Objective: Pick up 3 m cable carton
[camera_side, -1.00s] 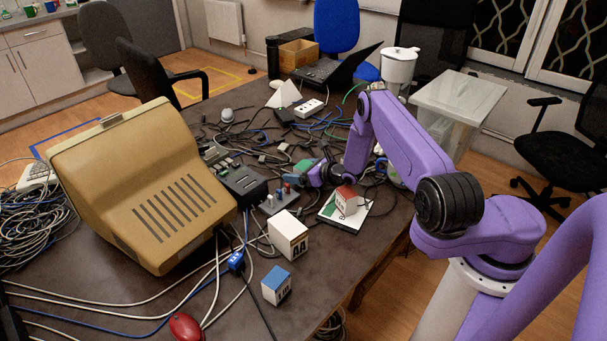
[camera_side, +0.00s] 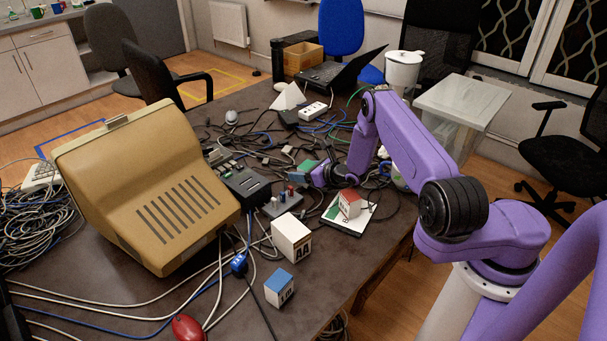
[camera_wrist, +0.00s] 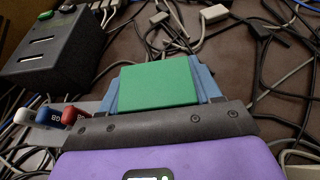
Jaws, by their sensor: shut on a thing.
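A green-topped carton (camera_wrist: 157,80) sits between the blue fingers of my gripper (camera_wrist: 160,87) in the wrist view, with a finger against each side. Its label is hidden, so I cannot read whether it is the 3 m cable carton. In the side view my gripper (camera_side: 318,173) is low over the table's middle, shut on the small green carton (camera_side: 306,168). I cannot tell whether the carton touches the table. A red-topped carton (camera_side: 349,205) stands on a white booklet to the right. A blue-topped carton (camera_side: 280,287) stands near the table's front.
A dark two-slot device (camera_wrist: 50,50) and a stand with coloured sticks (camera_wrist: 57,117) are left of my gripper. Loose cables (camera_wrist: 270,50) lie beyond it. A beige monitor (camera_side: 145,185) fills the table's left.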

